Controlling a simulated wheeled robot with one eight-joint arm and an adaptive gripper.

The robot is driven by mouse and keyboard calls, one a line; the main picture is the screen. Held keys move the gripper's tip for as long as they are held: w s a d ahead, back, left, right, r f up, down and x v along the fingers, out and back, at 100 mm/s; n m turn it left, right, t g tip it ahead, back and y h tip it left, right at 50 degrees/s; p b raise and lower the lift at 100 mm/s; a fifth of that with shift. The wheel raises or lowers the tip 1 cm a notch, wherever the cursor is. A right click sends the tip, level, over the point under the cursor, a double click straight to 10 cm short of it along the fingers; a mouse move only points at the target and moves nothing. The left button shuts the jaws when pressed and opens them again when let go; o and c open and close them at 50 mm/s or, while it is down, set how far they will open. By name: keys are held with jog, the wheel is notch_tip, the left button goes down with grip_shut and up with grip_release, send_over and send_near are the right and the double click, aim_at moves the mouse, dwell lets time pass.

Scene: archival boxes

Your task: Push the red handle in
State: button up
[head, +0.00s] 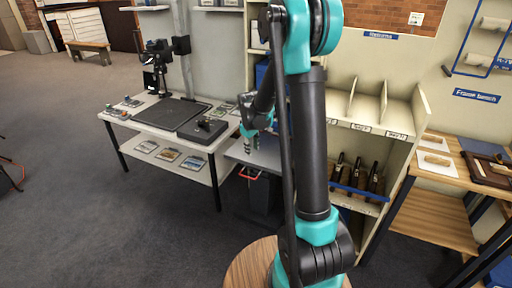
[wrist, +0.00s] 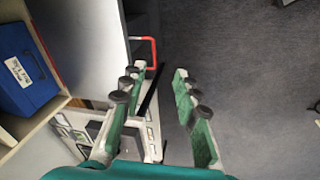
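The red handle (head: 249,174) is a thin U-shaped bar. In the head view it stands out at the front of a dark unit (head: 263,194) under a grey top (head: 262,153). In the wrist view the handle (wrist: 153,47) sticks out to the right from the grey unit's edge (wrist: 100,40), beyond the fingertips. My gripper (wrist: 157,75) is open and empty, its two green fingers apart, with the handle seen ahead of the gap and a little left.
A white table (head: 140,118) with a black mat and a dark box stands left of the unit. A blue box (wrist: 25,75) shows at the wrist view's left. Carpet at front left is clear.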

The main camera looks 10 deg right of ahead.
jog(key=shift+s+d+r+m, duration=0.2)
jog(key=shift+s+d+r, duration=0.1)
jog(key=shift+s, duration=0.2)
jog(key=shift+s+d+r+m, duration=0.2)
jog(key=shift+s+r, duration=0.1)
jog(key=shift+s, duration=0.15)
jog(key=shift+c, duration=0.6)
